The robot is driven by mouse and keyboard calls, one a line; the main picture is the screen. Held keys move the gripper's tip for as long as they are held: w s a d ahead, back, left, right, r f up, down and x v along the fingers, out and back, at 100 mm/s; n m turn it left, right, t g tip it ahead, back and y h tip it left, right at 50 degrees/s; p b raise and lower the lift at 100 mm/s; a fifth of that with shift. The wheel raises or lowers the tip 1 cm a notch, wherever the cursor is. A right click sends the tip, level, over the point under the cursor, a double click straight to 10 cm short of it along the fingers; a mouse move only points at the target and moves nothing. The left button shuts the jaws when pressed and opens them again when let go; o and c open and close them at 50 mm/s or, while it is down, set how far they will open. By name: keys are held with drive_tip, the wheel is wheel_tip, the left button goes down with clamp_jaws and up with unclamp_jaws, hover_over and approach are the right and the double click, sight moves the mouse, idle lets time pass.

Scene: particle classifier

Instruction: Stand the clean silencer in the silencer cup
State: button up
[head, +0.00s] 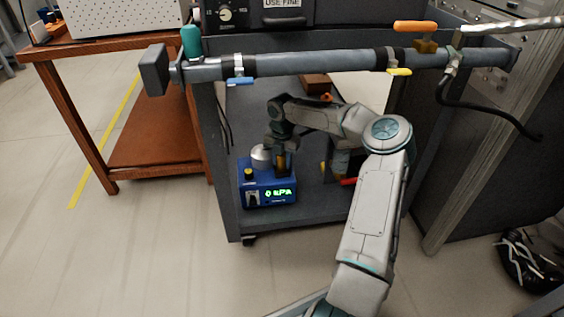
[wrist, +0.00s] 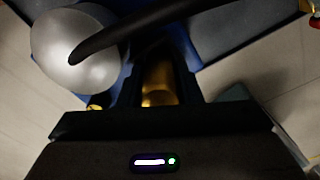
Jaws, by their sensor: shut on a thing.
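My gripper (head: 281,150) points down over the right part of the blue device on the cart's lower shelf. It is shut on a brass-coloured piece, which I take to be the silencer (wrist: 158,82). In the wrist view this piece shows between the two dark fingers. In the head view an orange-brown part of it (head: 281,163) shows below the fingers. Its lower end is hidden, so I cannot tell whether it touches anything. I cannot make out the silencer cup for certain in either view.
The blue device (head: 255,197) has a lit green display and a pale dome (head: 260,154) close left of my gripper; the dome fills the wrist view's upper left (wrist: 60,45). A dark curved hose (wrist: 120,32) crosses it. A grey pipe (head: 310,62) with valves runs above my arm.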

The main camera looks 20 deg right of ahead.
drive_tip(key=shift+f, duration=0.2)
drive_tip(key=o, duration=0.9)
drive_tip(key=shift+c, duration=0.2)
drive_tip(key=shift+r, duration=0.15)
wheel_tip(320, 180, up, 8)
drive_tip(key=p, duration=0.3)
drive_tip(key=shift+f, duration=0.2)
